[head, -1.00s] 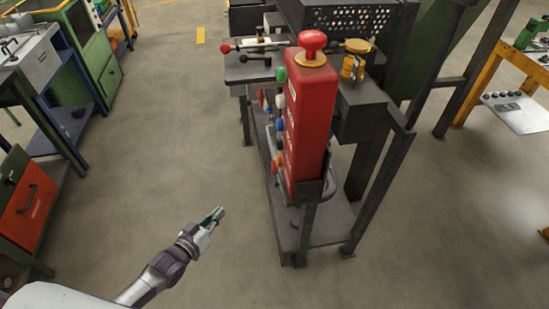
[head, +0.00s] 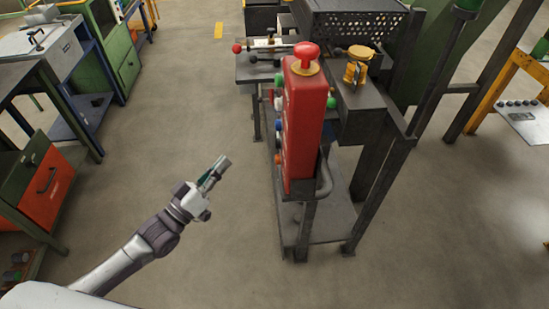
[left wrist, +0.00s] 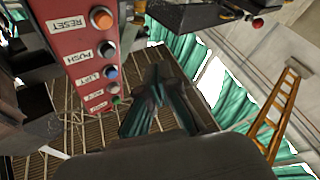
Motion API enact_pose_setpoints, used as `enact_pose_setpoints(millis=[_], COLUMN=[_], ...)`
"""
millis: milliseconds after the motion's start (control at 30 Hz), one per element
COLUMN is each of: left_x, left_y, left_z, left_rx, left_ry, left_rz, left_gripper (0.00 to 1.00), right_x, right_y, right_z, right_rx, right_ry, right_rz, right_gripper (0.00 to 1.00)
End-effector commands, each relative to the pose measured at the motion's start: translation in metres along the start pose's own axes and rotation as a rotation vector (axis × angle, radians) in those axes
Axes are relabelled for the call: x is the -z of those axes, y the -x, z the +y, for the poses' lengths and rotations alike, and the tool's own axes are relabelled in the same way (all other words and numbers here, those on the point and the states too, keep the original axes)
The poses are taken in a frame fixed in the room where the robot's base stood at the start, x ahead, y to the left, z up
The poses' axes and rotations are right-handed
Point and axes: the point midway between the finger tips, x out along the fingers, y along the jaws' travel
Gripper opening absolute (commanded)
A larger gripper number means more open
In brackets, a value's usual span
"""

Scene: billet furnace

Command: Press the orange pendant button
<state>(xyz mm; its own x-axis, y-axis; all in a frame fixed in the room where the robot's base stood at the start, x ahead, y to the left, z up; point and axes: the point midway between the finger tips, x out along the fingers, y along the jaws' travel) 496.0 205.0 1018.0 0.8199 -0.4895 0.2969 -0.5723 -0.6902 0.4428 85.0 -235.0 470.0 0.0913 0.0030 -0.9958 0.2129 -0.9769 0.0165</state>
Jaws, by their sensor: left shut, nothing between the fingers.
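The red pendant box (head: 303,130) stands upright on the stand, with a column of coloured buttons on its left face and a red mushroom button (head: 306,52) on top. The orange button (head: 278,159) is the lowest in that column. In the left wrist view the orange button (left wrist: 102,17) sits beside a RESET label, with black, blue, white and green buttons along the same face. My left gripper (head: 222,164) is shut and empty, left of the pendant with a clear gap. Its fingers (left wrist: 157,85) point past the button face. My right gripper is not in view.
A dark metal stand (head: 325,226) carries the pendant, with a red-knobbed lever (head: 238,48) and yellow fitting (head: 357,66) near its top. A green and orange cabinet (head: 42,185) stands at left. The floor between is clear.

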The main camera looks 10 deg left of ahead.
Motion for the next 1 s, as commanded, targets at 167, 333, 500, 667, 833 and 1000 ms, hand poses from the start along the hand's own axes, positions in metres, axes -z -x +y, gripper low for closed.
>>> enact_pose_setpoints(millis=[167, 333, 500, 667, 833, 1000], left_x=[-0.002, -0.009, -0.022, -0.033, -0.041, -0.045], left_y=[-0.002, -0.013, -0.030, -0.045, -0.056, -0.061], left_z=[0.001, 0.009, 0.021, 0.032, 0.040, 0.044], left_rx=[0.001, 0.000, 0.001, 0.001, 0.001, 0.002], left_ry=[0.000, 0.001, 0.002, 0.000, -0.001, -0.001], left_rz=[0.000, 0.002, 0.002, 0.001, 0.000, -0.001], left_gripper=[0.00, 0.00, 0.00, 0.00, 0.00, 0.00], right_x=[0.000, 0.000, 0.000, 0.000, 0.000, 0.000], right_y=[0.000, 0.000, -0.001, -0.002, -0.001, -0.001], right_z=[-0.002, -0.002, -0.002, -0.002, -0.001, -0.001], right_rx=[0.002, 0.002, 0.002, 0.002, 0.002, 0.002], right_ry=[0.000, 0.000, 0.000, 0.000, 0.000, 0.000], right_rz=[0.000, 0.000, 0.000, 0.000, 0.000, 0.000], right_gripper=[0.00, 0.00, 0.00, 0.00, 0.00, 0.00])
